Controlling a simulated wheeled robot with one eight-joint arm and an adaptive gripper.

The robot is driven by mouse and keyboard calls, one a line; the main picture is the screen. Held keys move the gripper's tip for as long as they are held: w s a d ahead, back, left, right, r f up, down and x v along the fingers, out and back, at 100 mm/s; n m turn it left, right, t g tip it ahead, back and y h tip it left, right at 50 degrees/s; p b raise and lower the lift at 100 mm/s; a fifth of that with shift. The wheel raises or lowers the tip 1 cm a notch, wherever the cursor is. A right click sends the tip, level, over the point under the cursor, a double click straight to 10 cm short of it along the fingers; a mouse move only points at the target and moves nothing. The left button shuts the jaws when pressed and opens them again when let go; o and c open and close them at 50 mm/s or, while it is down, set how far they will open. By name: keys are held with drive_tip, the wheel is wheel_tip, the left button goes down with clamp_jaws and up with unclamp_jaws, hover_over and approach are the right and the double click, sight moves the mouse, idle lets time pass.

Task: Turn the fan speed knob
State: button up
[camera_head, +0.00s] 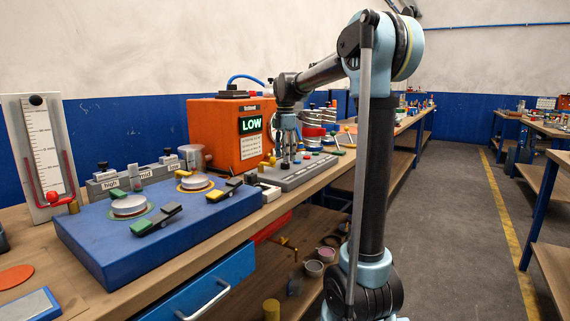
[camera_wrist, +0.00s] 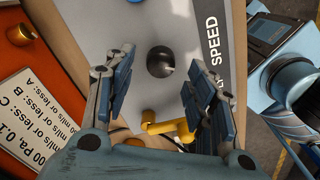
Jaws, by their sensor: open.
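The dark round fan speed knob (camera_wrist: 160,62) sits on a pale panel in the wrist view, beside a grey strip lettered "SPEED". My gripper (camera_wrist: 157,82) is open, with one blue-padded finger on each side of the space just below the knob in the picture. The knob lies near the line between the fingertips, and I cannot tell whether they touch it. In the head view my gripper (camera_head: 287,150) points down over the grey control panel (camera_head: 312,174), in front of the orange box (camera_head: 226,122) with its lit "LOW" display. The knob is hard to make out there.
A yellow bent handle (camera_wrist: 165,127) shows between the fingers in the wrist view. A blue case (camera_head: 100,235) with round dials and levers stands left of the panel. A gauge board (camera_head: 42,140) stands at far left. Coloured spools (camera_head: 312,135) stand behind my gripper.

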sight(285, 165)
drive_tip(key=shift+f, duration=1.7)
drive_tip(key=shift+c, duration=0.5)
drive_tip(key=c, duration=1)
